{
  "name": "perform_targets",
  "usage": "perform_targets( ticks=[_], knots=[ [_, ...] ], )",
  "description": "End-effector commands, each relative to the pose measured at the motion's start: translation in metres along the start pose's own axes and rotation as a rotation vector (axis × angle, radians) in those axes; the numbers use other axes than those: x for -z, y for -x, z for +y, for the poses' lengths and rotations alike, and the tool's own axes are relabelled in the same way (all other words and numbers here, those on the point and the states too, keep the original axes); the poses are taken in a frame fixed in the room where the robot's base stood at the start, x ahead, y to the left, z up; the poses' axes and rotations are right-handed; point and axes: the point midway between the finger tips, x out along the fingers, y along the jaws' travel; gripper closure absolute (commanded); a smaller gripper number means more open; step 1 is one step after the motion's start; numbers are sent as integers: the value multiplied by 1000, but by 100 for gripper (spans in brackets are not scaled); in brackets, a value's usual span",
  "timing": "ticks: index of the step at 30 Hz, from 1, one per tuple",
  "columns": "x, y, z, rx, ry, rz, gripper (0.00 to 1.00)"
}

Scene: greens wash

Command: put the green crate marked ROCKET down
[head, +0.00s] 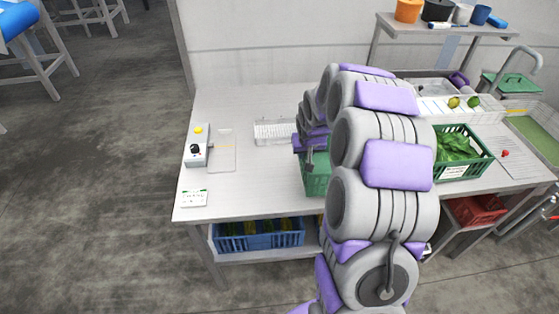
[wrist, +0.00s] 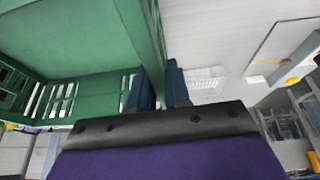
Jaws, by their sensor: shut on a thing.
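My gripper (wrist: 162,90) is shut on the wall of a green crate (wrist: 80,85), with one dark finger on each side of it. In the wrist view the crate fills the upper left, and the part of its inside that shows is bare. In the head view my arm hides most of this crate (head: 315,182), and my gripper (head: 311,152) is at its rim. I see no marking on it, and I cannot tell whether it touches the table. A second green crate (head: 466,171), full of leafy greens, stands right of my arm with a white label too small to read.
The white table (head: 250,180) is bare left of the held crate. A white wire basket (head: 275,132) stands behind that area. A grey device (head: 197,150), a thin tray (head: 222,152) and a card (head: 194,198) lie at the left. A blue crate (head: 258,242) is on the lower shelf.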

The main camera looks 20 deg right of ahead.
Motion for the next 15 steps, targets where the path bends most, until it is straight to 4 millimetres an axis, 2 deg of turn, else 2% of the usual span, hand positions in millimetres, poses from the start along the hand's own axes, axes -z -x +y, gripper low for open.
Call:
perform_targets(
  ticks=[9,15],
  knots=[
    [19,-17,-74,-2,9,0,100],
    [32,-24,-115,-1,7,5,100]
  ],
)
